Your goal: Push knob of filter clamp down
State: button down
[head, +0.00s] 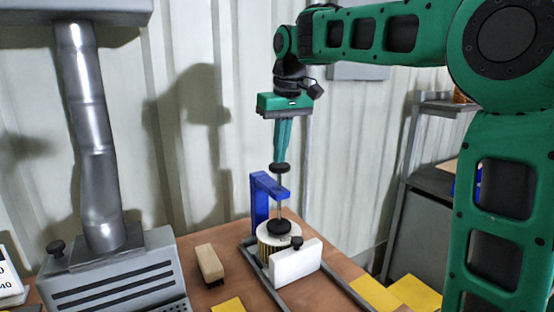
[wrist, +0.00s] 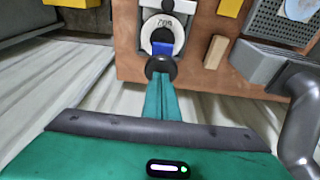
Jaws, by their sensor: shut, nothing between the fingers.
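The filter clamp is a blue bracket (head: 261,198) with a vertical metal rod and a round black knob (head: 280,168) on top. A black pressing pad (head: 279,228) at the rod's lower end sits at the top of a round pale filter cartridge (head: 266,243). My gripper (head: 281,158) is shut, pointing down directly above the knob. Its tips are at or very near the knob; I cannot tell whether they touch. In the wrist view the knob (wrist: 160,67) shows just beyond the fingertips, with the blue bracket (wrist: 162,48) behind it.
A white block (head: 296,262) with a small black knob stands in front of the cartridge, within grey rails (head: 350,294). A wood-handled brush (head: 210,264) lies to the left. A grey machine with a metal duct (head: 95,140) stands further left. Yellow pieces (head: 375,293) lie at right.

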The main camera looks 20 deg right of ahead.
jog(key=shift+r, duration=0.1)
dwell(0.3)
notch_tip(320, 180, up, 9)
dwell(0.9)
jog(key=s+d+f+m+g, duration=0.1)
jog(key=s+d+f+m, duration=0.2)
jog(key=s+d+f, duration=0.5)
jog(key=s+d+f+m, duration=0.2)
jog(key=s+d+f, duration=0.4)
jog(key=s+f, duration=0.35)
jog(key=s+d+f+m+g, duration=0.1)
jog(key=s+d+f+m, duration=0.2)
jog(key=s+f, duration=1.1)
jog(key=s, duration=0.3)
jog(key=shift+s+d+m, duration=0.15)
jog(key=shift+s+m, duration=0.15)
jog(key=shift+s, duration=0.05)
jog(key=shift+r, duration=0.1)
